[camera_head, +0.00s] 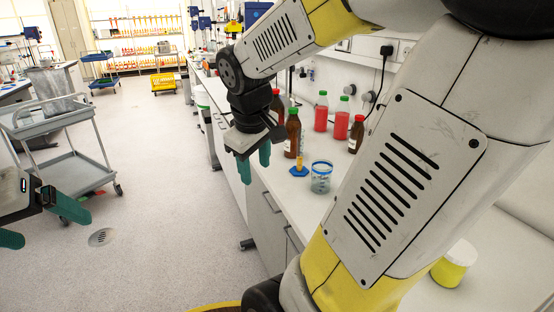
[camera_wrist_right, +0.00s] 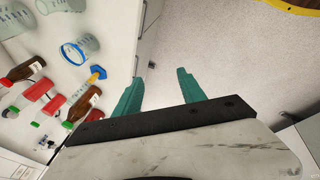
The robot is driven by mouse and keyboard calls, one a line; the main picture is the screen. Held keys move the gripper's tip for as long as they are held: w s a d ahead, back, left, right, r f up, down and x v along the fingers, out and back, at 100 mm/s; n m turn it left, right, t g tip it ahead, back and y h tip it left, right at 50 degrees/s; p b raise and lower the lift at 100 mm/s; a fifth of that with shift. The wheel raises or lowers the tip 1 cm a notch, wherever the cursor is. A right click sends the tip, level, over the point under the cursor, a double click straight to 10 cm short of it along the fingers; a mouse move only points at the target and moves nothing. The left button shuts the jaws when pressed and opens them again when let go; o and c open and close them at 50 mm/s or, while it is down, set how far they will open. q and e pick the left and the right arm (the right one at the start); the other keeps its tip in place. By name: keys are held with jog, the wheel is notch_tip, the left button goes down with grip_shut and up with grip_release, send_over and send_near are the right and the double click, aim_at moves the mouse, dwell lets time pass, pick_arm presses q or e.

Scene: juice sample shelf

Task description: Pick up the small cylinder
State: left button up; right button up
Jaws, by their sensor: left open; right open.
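A small cylinder with a blue base and a yellow upper part (camera_head: 299,168) stands on the white bench, just left of a blue-rimmed beaker (camera_head: 321,178). It also shows in the right wrist view (camera_wrist_right: 97,75), left of the fingers, beside the beaker (camera_wrist_right: 76,52). My right gripper (camera_head: 255,163) is open and empty, with green fingers pointing down. It hangs near the bench's front edge, left of the cylinder and apart from it. In the right wrist view its fingers (camera_wrist_right: 160,78) are over the edge and the floor. My left gripper (camera_head: 40,226) is open and empty at the far left.
Brown bottles (camera_head: 292,133) and red juice bottles (camera_head: 321,112) stand behind the cylinder on the bench. A yellow-and-white jar (camera_head: 454,264) is at the right. A grey cart (camera_head: 75,172) stands at the left. The floor between is clear.

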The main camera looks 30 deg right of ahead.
aim_at(298, 149)
jog(key=w+d+f+n+h, duration=0.3)
jog(key=w+d+n, duration=0.2)
jog(key=w+d, duration=0.2)
jog(key=w+d+f+n+g+h, duration=0.1)
jog(key=w+d+f+n+h, duration=0.2)
jog(key=w+d, duration=0.3)
jog(key=w+d+f+n+h, duration=0.4)
jog(key=w+d+n+h, duration=0.1)
jog(key=d, duration=0.4)
jog(key=shift+w+d+f+n+g, duration=0.1)
jog(key=shift+w+n+g, duration=0.3)
jog(key=shift+w+n, duration=0.65)
jog(key=shift+w+d+f, duration=0.15)
jog(key=shift+w+d, duration=0.1)
jog(key=shift+w, duration=0.15)
jog(key=shift+h, duration=0.3)
jog(key=x, duration=0.7)
jog(key=shift+w+d, duration=0.2)
jog(key=shift+d, duration=0.05)
grip_shut()
